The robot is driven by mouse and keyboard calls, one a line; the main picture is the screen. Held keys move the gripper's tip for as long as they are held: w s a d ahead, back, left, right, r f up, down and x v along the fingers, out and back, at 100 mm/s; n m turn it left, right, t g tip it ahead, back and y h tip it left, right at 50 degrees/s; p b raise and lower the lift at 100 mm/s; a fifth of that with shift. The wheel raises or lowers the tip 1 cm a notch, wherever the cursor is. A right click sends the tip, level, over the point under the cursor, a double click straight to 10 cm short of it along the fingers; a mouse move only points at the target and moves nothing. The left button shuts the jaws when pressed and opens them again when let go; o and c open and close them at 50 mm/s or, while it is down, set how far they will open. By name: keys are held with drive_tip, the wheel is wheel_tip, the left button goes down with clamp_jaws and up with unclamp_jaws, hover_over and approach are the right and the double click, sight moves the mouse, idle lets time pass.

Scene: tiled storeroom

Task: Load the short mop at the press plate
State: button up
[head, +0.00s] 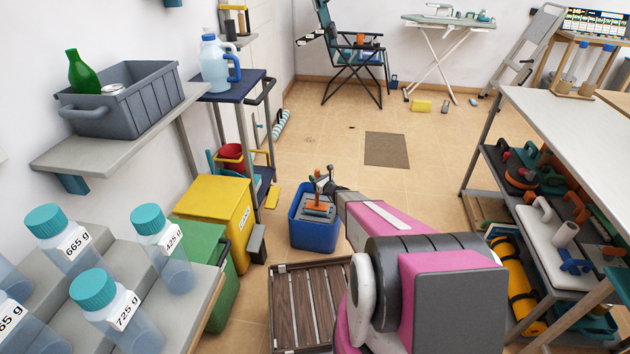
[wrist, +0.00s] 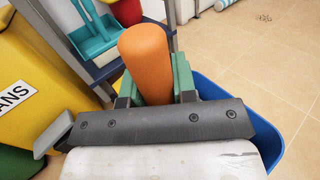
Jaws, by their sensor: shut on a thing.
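My gripper (wrist: 156,92) is shut on an upright orange cylinder in the wrist view, which looks like the handle of the short mop (wrist: 146,60). Its green fingers sit on either side of the handle, and the mop's lower end is hidden there. In the head view my gripper (head: 324,184) is over a blue bucket (head: 313,237). A grey plate with orange marks, apparently the press plate (head: 318,208), shows at the bucket's top. The bucket's blue wall also shows in the wrist view (wrist: 262,130). I cannot tell whether mop and plate touch.
A yellow bin (head: 238,224) and a green bin (head: 218,275) stand left of the bucket. A blue-topped trolley (head: 262,82) stands behind them. A slatted wooden rack (head: 305,308) lies in front. A loaded shelf table (head: 570,110) is at right.

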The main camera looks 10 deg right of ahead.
wheel_tip(320, 180, up, 6)
idle(0.7)
